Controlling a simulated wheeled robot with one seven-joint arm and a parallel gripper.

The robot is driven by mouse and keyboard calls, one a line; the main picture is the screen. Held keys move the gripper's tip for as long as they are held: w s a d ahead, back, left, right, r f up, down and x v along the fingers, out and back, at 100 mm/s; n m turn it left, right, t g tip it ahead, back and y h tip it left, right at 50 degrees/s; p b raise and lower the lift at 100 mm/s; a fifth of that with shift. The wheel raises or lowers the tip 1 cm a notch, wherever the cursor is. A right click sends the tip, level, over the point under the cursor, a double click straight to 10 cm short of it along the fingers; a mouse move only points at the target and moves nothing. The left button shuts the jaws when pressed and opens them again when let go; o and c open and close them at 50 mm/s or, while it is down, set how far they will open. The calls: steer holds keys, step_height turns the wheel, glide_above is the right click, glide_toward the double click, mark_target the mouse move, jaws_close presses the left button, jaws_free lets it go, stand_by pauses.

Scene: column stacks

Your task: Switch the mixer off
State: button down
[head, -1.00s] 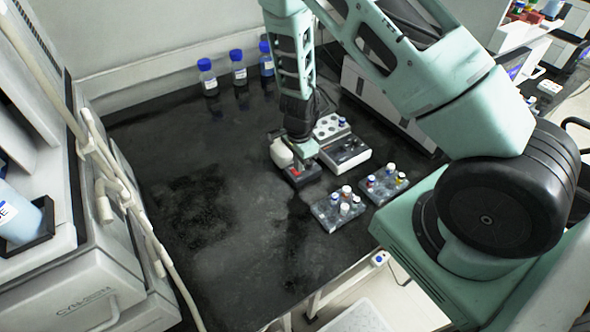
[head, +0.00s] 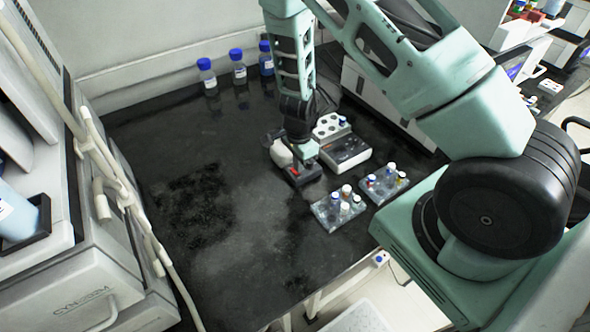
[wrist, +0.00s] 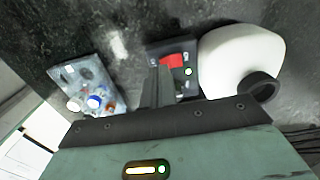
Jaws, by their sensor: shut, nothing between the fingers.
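The mixer has a rounded white body (head: 281,153) and a dark base (head: 303,178) on the black bench. In the wrist view the white body (wrist: 238,55) with a black ring stands at the right, beside the dark base (wrist: 158,50). In the head view my gripper (head: 299,164) hides part of the base.
A vial rack (head: 338,223) and a second rack (head: 381,194) stand in front and to the right. A grey-white device (head: 347,158) stands close on the right. Several blue-capped bottles (head: 239,75) line the back. The bench's left part (head: 190,220) is clear.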

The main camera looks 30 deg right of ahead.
steer(key=shift+f+b, duration=0.55)
steer(key=shift+f, duration=0.15)
steer(key=shift+r, duration=0.1)
step_height(320, 180, up, 5)
steer(key=p, duration=0.4)
steer(key=shift+p, duration=0.4)
stand_by(0.5)
